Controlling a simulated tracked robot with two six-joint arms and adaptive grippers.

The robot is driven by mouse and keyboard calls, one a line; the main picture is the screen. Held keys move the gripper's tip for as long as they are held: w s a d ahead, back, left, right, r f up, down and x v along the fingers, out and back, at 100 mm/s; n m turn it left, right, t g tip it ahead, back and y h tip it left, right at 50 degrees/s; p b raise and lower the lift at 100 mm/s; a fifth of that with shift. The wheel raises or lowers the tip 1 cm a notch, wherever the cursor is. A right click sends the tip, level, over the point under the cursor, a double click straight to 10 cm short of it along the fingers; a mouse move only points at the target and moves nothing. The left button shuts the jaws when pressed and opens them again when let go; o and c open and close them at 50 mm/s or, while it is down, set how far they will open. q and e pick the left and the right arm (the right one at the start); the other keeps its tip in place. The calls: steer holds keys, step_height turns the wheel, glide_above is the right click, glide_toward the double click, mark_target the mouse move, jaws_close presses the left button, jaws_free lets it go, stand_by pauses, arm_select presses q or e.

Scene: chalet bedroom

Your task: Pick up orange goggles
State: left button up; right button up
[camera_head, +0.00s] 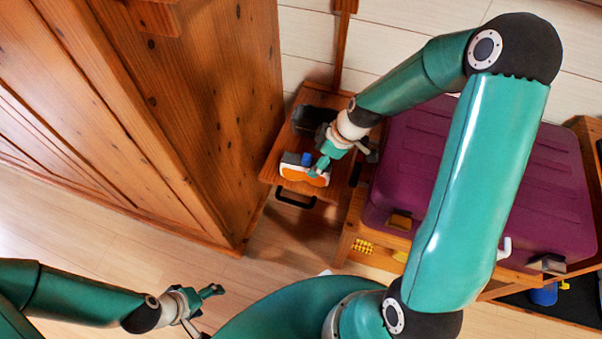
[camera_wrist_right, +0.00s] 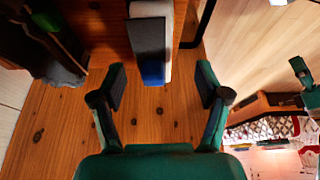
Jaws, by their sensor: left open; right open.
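The orange goggles (camera_head: 303,177) lie on the small wooden nightstand (camera_head: 270,172), near its front edge. Their orange lens has a white rim, with a grey and blue part behind it. My right gripper (camera_head: 318,168) is open just above them and partly covers their right end. In the right wrist view, a grey, blue and white piece (camera_wrist_right: 150,48), seemingly the goggles, reaches in from the top between the open fingers (camera_wrist_right: 162,87). The orange lens does not show there. My left gripper (camera_head: 208,305) is open and empty over the floor at the lower left.
A dark object (camera_head: 312,118) sits at the back of the nightstand. A black handle (camera_head: 295,200) sticks out at its front. A wooden cabinet (camera_head: 190,130) stands close on the left. A purple suitcase (camera_head: 400,180) lies on a wooden bench at right. The floor in front is clear.

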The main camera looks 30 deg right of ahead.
mark_target(311, 164)
steer(key=x, duration=0.5)
steer(key=shift+w+d, duration=0.1)
steer(key=shift+w, duration=0.15)
jaws_close()
